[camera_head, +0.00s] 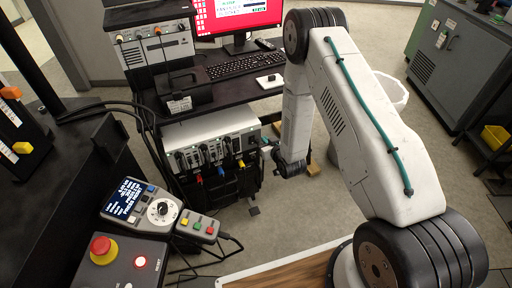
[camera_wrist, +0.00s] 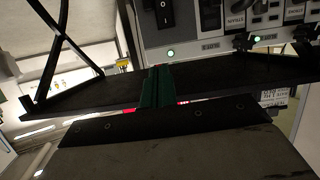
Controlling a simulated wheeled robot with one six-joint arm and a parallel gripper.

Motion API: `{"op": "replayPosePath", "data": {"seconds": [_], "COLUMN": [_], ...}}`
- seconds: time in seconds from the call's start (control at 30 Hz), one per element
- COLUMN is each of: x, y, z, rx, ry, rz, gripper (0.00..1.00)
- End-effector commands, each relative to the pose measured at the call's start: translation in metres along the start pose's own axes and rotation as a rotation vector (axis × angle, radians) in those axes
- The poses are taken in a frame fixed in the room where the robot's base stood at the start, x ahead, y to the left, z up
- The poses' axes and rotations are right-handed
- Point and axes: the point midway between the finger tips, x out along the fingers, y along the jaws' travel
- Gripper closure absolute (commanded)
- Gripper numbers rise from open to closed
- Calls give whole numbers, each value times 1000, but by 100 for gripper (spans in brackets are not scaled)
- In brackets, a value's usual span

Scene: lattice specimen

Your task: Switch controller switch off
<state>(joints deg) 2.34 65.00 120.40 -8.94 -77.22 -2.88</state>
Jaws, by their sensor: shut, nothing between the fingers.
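The controller (camera_head: 212,133) is a pale box with several front modules and plugged cables on the lower shelf, left of my arm in the head view. Its front panel (camera_wrist: 205,52) fills the upper right of the wrist view. The black rocker switch (camera_wrist: 162,14) is at the top edge there, partly cut off, with white marks on it. A green lamp (camera_wrist: 171,52) glows below it. My gripper (camera_wrist: 157,72) has its green fingers shut and empty, just below the panel in the picture and apart from the switch. In the head view, my gripper (camera_head: 268,146) is small beside the controller's right end.
A desk with a keyboard (camera_head: 245,64), red-screened monitor (camera_head: 238,15) and another instrument (camera_head: 155,48) stands above and behind. A dark shelf edge (camera_wrist: 85,95) crosses the wrist view. A handheld pendant (camera_head: 160,210) and red stop button (camera_head: 103,247) are at the lower left.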

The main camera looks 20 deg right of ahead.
Motion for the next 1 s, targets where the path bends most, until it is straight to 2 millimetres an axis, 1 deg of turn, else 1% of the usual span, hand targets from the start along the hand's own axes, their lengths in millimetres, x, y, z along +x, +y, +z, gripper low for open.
{"op": "replayPosePath", "data": {"seconds": [0.03, 0.1, 0.2, 0.33, 0.47, 0.77, 0.87, 0.97, 1.0], "x": [-5, -12, -23, -34, -39, -39, -35, -25, -18], "y": [-3, -7, -11, -15, -16, -16, -16, -16, -16], "z": [26, 48, 73, 92, 98, 98, 96, 94, 93], "rx": [6, 13, 22, 30, 32, 32, 32, 31, 31], "ry": [22, 70, 126, 173, 193, 195, 196, 196, 198], "rz": [-3, -6, -7, -8, -8, -8, -8, -8, -8], "gripper": [100, 100, 100, 100, 100, 100, 100, 100, 100]}}
